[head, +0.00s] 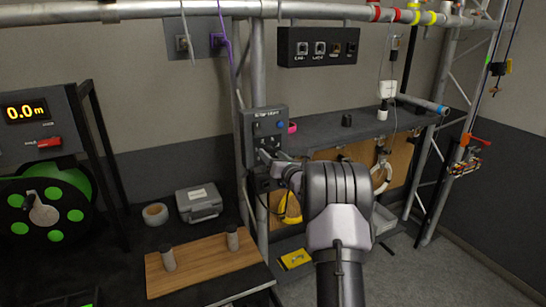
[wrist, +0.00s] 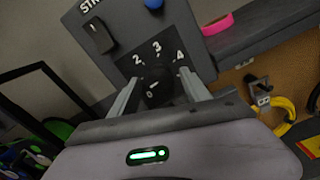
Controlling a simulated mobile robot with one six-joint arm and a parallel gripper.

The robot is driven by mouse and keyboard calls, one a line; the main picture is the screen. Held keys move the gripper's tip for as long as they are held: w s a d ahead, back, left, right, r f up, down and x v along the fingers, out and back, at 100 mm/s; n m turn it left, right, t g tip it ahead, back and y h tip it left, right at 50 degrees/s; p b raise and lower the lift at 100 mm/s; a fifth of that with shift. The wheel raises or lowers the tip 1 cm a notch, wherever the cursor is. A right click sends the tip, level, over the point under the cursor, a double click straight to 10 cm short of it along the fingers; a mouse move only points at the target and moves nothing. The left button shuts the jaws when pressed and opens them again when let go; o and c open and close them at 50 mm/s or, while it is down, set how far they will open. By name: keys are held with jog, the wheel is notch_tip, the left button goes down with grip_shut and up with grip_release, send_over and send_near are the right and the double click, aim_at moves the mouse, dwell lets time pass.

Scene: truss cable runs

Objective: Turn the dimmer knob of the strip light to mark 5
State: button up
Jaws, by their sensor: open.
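The strip light control box (head: 265,125) is a grey box on the truss upright, with lettering at its top. In the wrist view its dial shows the marks 2, 3 and 4 around a dark dimmer knob (wrist: 158,93). A white mark shows near the knob's lower left; I cannot tell where the pointer stands. My gripper (wrist: 159,78) is open, with one finger on each side of the knob; I cannot tell whether they touch it. In the head view my gripper (head: 266,156) is at the box's lower part, and the knob is not clear. Mark 5 is hidden.
A black switch (wrist: 97,37) and a blue button (wrist: 153,3) sit above the dial. A pink tape ring (wrist: 217,24) lies on the dark shelf (head: 340,131) to the right. A yellow cable coil (head: 290,208) hangs below. The workbench with a wooden board (head: 205,262) is at lower left.

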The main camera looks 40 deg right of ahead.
grip_shut()
